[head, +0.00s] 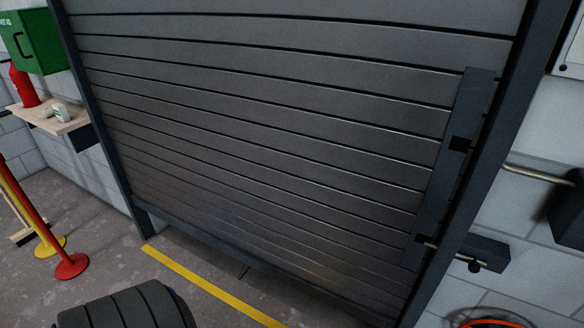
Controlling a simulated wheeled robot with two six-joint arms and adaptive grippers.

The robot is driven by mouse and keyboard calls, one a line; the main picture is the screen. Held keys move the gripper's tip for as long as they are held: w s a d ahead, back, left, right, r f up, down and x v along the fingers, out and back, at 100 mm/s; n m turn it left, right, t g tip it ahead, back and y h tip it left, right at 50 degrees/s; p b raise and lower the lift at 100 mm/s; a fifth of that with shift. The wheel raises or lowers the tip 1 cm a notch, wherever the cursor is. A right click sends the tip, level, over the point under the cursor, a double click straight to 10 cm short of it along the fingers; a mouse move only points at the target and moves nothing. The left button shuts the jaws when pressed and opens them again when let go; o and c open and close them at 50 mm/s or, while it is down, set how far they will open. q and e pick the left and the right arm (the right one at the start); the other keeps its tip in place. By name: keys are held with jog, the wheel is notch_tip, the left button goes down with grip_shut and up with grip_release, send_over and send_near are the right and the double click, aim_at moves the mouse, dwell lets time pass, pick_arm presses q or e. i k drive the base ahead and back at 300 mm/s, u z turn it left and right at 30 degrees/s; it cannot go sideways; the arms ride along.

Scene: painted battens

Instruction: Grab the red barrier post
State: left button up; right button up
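The red barrier post (38,213) stands on the floor at the far left of the head view. Its round red base (71,266) is in full view, and its top is cut off by the left picture edge. A yellow post (50,246) stands close behind it, with part of its shaft hidden by the red one. Neither of my grippers is in view, and nothing is seen touching the red post.
A grey slatted shutter (280,140) fills the middle. A wooden shelf (55,118) with a red extinguisher (23,86) hangs at left, below a green box (38,40). A yellow line (205,285) crosses the floor. A dark ribbed shape (125,308) is unclear.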

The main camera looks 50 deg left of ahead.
aim_at(72, 266)
jog(key=u, duration=3.4)
jog(key=i, duration=1.1)
jog(key=z, duration=0.45)
jog(key=i, duration=2.4)
jog(key=z, duration=0.55)
